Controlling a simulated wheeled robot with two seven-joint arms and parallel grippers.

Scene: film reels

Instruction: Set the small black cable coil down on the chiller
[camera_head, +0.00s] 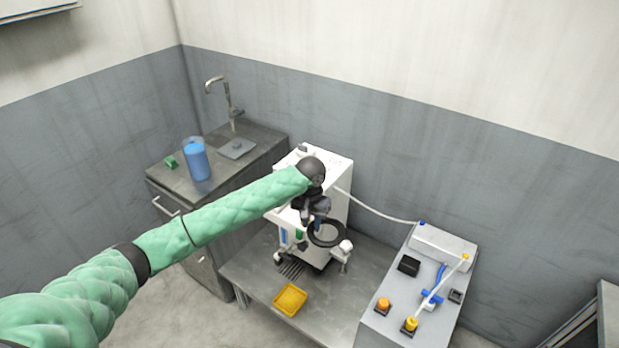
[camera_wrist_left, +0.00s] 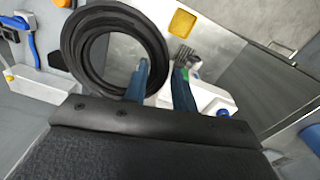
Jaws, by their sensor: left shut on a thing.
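The small black cable coil (camera_head: 326,244) is a ring of black cable. My left gripper (camera_head: 313,222) is shut on it and holds it in the air at the front of the chiller (camera_head: 338,167), a white box-shaped machine. Part of the white chiller (camera_wrist_left: 210,98) shows behind the fingers there. In the head view my arm and gripper hide part of the chiller's top and front. My right gripper is not in view.
The chiller stands on a grey metal table (camera_head: 345,290) with a yellow tray (camera_head: 290,299). A white tube (camera_head: 375,209) runs right to a grey apparatus (camera_head: 385,322) with orange and yellow knobs. A sink counter (camera_head: 255,137) with a blue container (camera_head: 196,162) stands left.

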